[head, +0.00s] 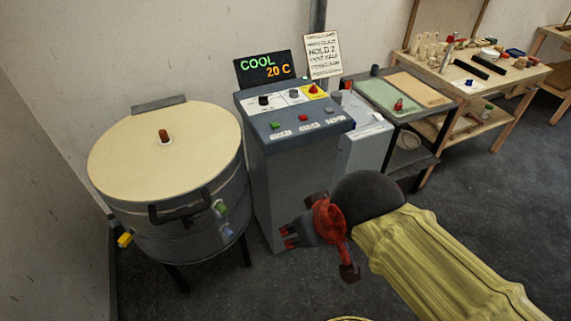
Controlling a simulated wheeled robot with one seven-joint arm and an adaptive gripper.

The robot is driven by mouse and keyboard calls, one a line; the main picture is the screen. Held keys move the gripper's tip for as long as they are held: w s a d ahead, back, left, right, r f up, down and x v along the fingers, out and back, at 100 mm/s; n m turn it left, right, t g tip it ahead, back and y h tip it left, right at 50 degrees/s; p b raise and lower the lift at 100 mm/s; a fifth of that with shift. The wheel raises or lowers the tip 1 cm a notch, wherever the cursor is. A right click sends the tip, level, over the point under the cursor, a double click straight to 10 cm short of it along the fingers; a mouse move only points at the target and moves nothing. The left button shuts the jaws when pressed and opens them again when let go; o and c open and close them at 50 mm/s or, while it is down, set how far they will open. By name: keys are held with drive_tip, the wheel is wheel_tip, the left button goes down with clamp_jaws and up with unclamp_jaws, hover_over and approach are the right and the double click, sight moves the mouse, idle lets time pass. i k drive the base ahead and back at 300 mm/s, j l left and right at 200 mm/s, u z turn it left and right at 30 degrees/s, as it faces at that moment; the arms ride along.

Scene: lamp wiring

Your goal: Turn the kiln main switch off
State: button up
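The grey control cabinet (272,175) stands right of the round kiln (165,150). On its sloped top, at the back right, a red knob on a yellow plate (314,90) looks like the main switch. Its exact setting is too small to read. The display (265,69) reads "COOL 20 C". My gripper (289,237) is low in front of the cabinet's right side, well below the panel and apart from the switch. Its finger opening is unclear; no held object shows.
A notice board (323,55) stands behind the cabinet. A grey box (362,135) and a bench with green and tan mats (392,98) are to the right. A wooden table (470,62) with tools is farther right. The space above the panel is clear.

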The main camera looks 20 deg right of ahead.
sight(313, 90)
drive_tip(key=i+l, duration=0.4)
drive_tip(key=i, duration=0.15)
drive_tip(key=i+l, duration=0.4)
drive_tip(key=i, duration=0.2)
drive_tip(key=i+l+u, duration=0.1)
drive_tip(key=i+l, duration=0.3)
drive_tip(key=i, duration=0.15)
